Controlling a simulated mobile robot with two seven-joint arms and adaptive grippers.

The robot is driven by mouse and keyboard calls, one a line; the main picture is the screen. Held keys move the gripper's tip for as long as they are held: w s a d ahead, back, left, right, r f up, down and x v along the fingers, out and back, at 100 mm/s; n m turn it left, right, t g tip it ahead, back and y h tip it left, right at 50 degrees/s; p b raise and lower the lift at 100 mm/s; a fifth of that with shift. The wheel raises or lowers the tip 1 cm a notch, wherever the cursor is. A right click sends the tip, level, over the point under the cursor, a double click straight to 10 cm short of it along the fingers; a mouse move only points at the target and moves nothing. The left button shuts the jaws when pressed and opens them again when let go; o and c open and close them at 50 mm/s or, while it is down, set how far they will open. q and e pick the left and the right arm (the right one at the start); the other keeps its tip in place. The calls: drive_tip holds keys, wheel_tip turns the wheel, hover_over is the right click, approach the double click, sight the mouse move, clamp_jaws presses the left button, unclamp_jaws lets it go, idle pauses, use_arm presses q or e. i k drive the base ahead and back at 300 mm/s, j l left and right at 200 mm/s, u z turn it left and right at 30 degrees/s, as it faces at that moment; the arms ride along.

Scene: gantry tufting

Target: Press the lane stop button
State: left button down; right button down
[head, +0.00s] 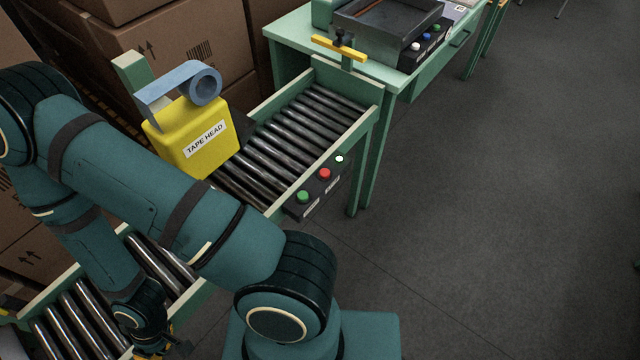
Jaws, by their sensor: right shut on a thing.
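A black control box (313,192) on the front side of the roller lane has three buttons: a green one (303,196), a red one (325,174) and a small white one (339,159). Their white labels are too small to read, but the red one looks like a stop button. All three are uncovered. My left gripper is not in view.
A yellow-handled stop (339,48) stands at the lane's far end. A green table (290,35) carries a dark tray and another button box (424,48). Cartons (165,50) stack behind. Floor right is clear.

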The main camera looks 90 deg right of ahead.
sight(324, 173)
drive_tip(key=k+z, duration=0.15)
drive_tip(key=z, duration=0.25)
drive_tip(key=k+z, duration=0.15)
drive_tip(key=z, duration=1.8)
drive_tip(key=i+j+z, duration=0.1)
drive_tip(key=j+z, duration=0.6)
